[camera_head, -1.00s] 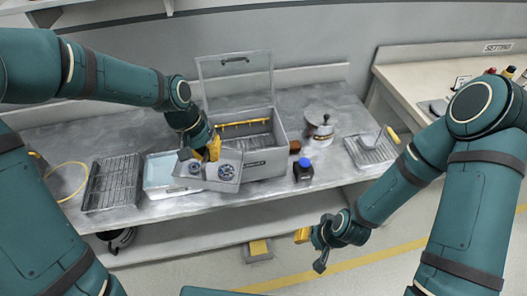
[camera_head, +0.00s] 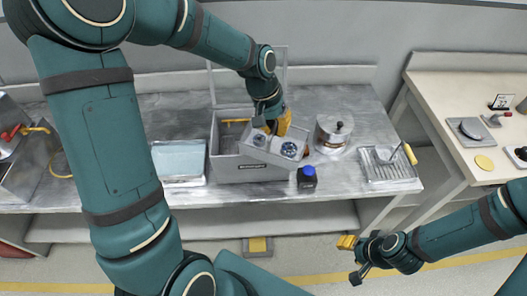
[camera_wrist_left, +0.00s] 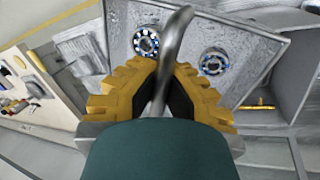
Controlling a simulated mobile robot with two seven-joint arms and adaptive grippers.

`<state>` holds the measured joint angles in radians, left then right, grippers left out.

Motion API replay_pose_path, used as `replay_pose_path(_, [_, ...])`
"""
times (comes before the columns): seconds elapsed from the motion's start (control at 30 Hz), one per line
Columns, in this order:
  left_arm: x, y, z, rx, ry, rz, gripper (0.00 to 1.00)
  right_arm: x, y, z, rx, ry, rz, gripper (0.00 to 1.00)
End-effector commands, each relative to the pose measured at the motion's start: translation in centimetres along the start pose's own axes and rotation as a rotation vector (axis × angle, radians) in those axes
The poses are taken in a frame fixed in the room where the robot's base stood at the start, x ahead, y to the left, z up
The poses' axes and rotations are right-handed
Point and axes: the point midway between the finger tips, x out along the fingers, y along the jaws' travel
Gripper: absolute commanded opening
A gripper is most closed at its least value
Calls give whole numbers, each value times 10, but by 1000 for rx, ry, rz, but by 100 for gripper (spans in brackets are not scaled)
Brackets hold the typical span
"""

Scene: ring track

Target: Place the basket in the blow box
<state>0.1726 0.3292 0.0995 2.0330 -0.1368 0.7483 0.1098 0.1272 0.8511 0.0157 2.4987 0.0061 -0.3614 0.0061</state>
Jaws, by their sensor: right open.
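The basket (camera_head: 262,155) is a shallow grey tray with ring bearings (camera_head: 289,149) in it. My left gripper (camera_head: 272,126) is shut on its curved metal handle (camera_wrist_left: 177,45) and holds it tilted. The basket overlaps the front right part of the blow box (camera_head: 250,172), a grey box whose clear lid stands open behind. The exact height of the basket above the box rim is hard to tell. A yellow bar inside the box (camera_wrist_left: 258,107) shows in the left wrist view. My right gripper (camera_head: 352,256) is open and empty in front of the bench.
A dark bottle with a blue cap (camera_head: 307,179) stands close to the box's right front corner. A metal pot (camera_head: 331,135) and a tray with a tool (camera_head: 388,168) are further right. A pale blue tray (camera_head: 180,160) lies left of the box.

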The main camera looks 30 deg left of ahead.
Motion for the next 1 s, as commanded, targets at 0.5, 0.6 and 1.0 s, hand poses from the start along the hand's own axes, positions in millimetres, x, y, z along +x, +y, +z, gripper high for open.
replay_pose_path(0.5, [-34, -73, -43, -310, 98, 10, 0, 1, 0, 0, 0, 1, 0, 47])
replay_pose_path(0.6, [-33, -89, -48, -365, 114, 13, 0, 5, 2, 1, -1, -2, 0, 47])
replay_pose_path(1.0, [6, -121, -54, -431, 135, 20, 0, 29, 11, 11, -7, -22, -2, 47])
